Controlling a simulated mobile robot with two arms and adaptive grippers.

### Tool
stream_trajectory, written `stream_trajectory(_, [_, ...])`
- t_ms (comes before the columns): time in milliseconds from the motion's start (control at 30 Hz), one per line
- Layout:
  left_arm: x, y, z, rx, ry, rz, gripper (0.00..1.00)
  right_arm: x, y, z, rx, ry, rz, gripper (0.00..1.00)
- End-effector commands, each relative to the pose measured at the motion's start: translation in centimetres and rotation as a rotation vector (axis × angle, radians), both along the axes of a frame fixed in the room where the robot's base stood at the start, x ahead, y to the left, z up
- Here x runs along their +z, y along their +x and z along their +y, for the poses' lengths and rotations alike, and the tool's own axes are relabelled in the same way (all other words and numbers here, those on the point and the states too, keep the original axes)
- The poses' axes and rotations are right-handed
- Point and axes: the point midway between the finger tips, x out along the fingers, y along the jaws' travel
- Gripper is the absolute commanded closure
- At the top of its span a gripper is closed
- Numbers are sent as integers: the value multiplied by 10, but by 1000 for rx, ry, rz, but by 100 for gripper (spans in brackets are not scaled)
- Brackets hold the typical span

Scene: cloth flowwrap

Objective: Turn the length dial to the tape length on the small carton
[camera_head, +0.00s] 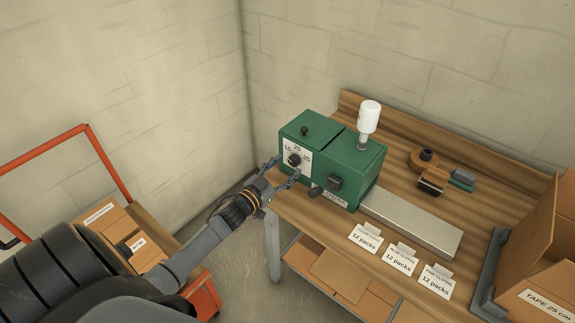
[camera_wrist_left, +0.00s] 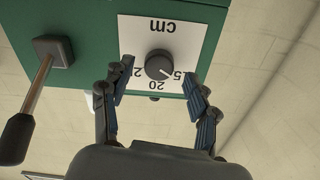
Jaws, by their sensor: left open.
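The length dial (camera_head: 294,160) is a black round knob on a white plate on the front of the green machine (camera_head: 333,150). The plate is marked 15, 20 and 25 and shows upside down in the left wrist view. There the dial (camera_wrist_left: 158,65) has a small pale mark toward the lower right, on the side of the 15. My left gripper (camera_head: 286,171) is open in front of the plate. In the wrist view its fingers (camera_wrist_left: 159,80) stand either side of the knob, apparently without touching it. A carton (camera_head: 548,303) at the right edge reads "TAPE 25 cm".
A lever with a dark grip (camera_wrist_left: 15,138) sticks out beside the plate. A white bottle (camera_head: 369,116) stands on the machine. Pack cards (camera_head: 400,257), a metal plate (camera_head: 412,222) and a tape dispenser (camera_head: 430,182) are on the wooden bench. An orange cart (camera_head: 205,298) stands at left.

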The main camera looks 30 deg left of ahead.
Motion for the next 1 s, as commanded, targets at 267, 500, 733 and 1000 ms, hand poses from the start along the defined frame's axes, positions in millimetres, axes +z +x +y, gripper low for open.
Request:
stream_trajectory(267, [0, 14, -2, -1, -1, 1, 40, 1, -1, 8, 0, 10, 0, 68])
stream_trajectory(500, [0, 14, -2, -1, -1, 1, 49, 1, -1, 13, -2, 16, 0, 68])
stream_trajectory(733, [0, 14, -2, -1, -1, 0, 95, 1, 0, 11, -1, 13, 0, 68])
stream_trajectory(1000, [-1, 14, -2, -1, 24, -2, 95, 0, 0, 6, 1, 7, 0, 68])
